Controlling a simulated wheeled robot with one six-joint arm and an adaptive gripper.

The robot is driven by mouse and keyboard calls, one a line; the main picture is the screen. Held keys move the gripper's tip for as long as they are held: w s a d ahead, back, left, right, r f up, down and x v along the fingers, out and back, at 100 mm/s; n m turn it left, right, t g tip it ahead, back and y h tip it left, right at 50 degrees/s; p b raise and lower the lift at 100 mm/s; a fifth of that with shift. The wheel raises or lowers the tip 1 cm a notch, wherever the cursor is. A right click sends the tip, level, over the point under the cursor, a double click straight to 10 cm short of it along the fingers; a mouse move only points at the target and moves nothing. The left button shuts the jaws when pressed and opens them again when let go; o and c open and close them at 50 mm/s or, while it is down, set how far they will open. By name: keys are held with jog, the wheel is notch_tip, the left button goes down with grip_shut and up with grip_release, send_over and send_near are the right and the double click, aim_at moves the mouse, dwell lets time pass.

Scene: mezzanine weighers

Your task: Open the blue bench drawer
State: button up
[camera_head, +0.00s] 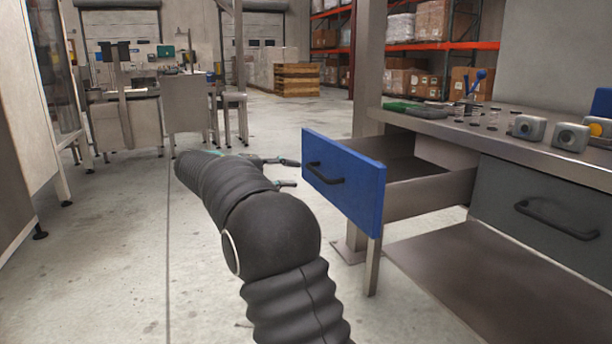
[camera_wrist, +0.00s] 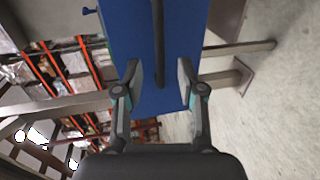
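The blue bench drawer (camera_head: 345,182) stands pulled well out from the bench in the head view, its inside showing. Its dark bar handle (camera_head: 325,173) is on the blue front. My gripper (camera_head: 290,172) is just left of the drawer front. In the wrist view my gripper (camera_wrist: 160,75) has its two fingers spread apart, one on each side of the dark handle (camera_wrist: 158,45). The blue front (camera_wrist: 180,95) fills the space beyond the fingers. Neither finger clearly touches the handle.
The bench top (camera_head: 480,135) holds a green tool, small weights and grey devices. A grey drawer (camera_head: 545,210) beside the blue one is shut. A cabinet (camera_head: 25,120) stands at the left. The concrete floor (camera_head: 120,260) between is clear.

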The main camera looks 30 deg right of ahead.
jog(key=shift+v, duration=1.7)
notch_tip(320, 180, down, 9)
jog(key=w+a+n+t+y, duration=0.1)
jog(key=w+n+t+y, duration=0.1)
jog(key=n+y, duration=0.1)
jog(key=s+a+f+n+y+p, duration=0.1)
jog(key=s+a+f+y, duration=0.35)
jog(key=s+f, duration=0.3)
jog(key=s+a+r+m+t+y+p, duration=0.1)
jog(key=s+a+y+p, duration=0.2)
jog(key=s, duration=0.8)
jog(key=s+a+r+m+t+y+p, duration=0.15)
jog(key=s+y, duration=0.25)
jog(key=s, duration=0.7)
jog(key=s+r+t+y+p, duration=0.1)
jog(key=s+r+t+p, duration=0.1)
jog(key=s+r, duration=0.3)
jog(key=shift+s+a+r+m+p, duration=0.25)
jog(key=shift+s+a+m+p, duration=0.25)
jog(key=shift+s, duration=1.75)
